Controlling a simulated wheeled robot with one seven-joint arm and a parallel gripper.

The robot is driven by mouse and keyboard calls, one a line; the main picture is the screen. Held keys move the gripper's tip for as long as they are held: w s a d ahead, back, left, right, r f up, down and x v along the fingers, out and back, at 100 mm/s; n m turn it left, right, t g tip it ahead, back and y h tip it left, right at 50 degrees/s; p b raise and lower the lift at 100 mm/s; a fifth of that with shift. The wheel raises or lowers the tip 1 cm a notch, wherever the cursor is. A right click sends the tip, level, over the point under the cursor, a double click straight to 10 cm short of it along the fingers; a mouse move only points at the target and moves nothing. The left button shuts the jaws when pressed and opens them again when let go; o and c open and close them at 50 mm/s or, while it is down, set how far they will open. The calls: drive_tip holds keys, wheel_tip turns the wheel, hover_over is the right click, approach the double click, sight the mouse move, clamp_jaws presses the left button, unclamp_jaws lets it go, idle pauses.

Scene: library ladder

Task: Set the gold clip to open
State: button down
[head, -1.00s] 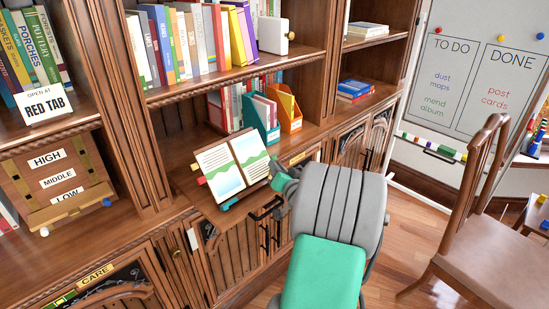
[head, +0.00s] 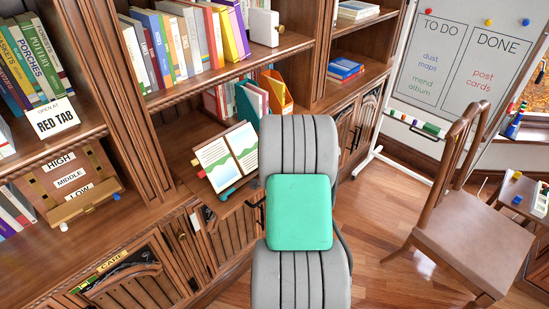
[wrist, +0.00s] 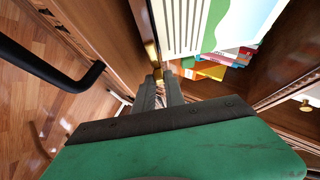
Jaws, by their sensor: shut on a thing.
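The gold clip (wrist: 150,50) shows in the wrist view as a narrow gold piece on the wooden edge beside the open book. My gripper (wrist: 157,78) has its fingertips close together at the lower end of the clip, shut on it. Whether the clip is open or closed cannot be told. In the head view my grey arm with its green panel hides the gripper and the clip. The open book (head: 228,156) rests tilted on its wooden stand, with coloured tabs at its left edge. Its page (wrist: 185,25) also shows in the wrist view.
A black handle (wrist: 50,70) stands out at the left of the wrist view. A gold knob (wrist: 305,105) is at the right. A sign (head: 55,118) reads "OPEN AT RED TAB". A chair (head: 470,220) stands on the floor at right. Shelves of books line the left.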

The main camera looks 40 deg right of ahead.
drive_tip(key=shift+f+m, duration=0.15)
drive_tip(key=shift+m, duration=0.15)
drive_tip(key=c, duration=1.4)
unclamp_jaws()
